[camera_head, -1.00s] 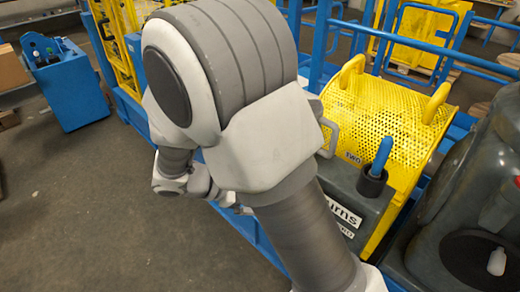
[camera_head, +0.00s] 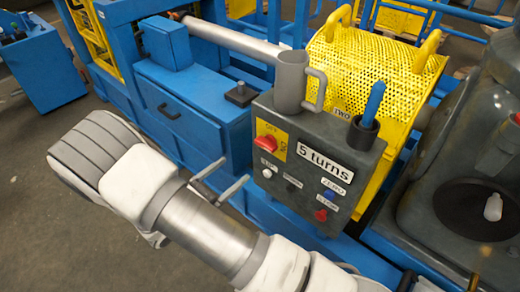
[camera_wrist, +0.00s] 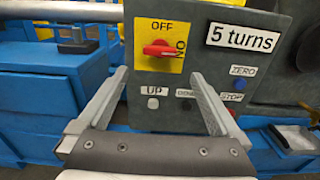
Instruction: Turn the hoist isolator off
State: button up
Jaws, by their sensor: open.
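The hoist isolator is a red rotary knob (camera_head: 267,143) on a yellow plate on the front of a dark grey control box (camera_head: 300,190). In the wrist view the knob (camera_wrist: 157,48) lies roughly horizontal, toward the ON label at its right; OFF is printed above it. My gripper (camera_head: 222,174) is open and empty, left of the box in the head view. In the wrist view its two fingers (camera_wrist: 160,76) point at the panel, with the knob above and between the tips. The fingers appear apart from the knob.
Below the knob are a white UP button (camera_wrist: 153,103), a dark button, a blue ZERO button (camera_head: 329,194) and a red STOP button (camera_head: 320,215). A "5 turns" sign (camera_head: 325,161) is beside it.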

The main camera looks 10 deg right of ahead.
aim_at(263, 146)
jog(key=b+x, duration=0.1)
jog(key=x, duration=1.1)
jog(key=shift+w+d+b, duration=0.15)
jog(key=shift+d+b, duration=0.15)
jog(key=shift+b, duration=0.1)
jog(key=c, duration=1.1)
jog(key=shift+o, duration=0.2)
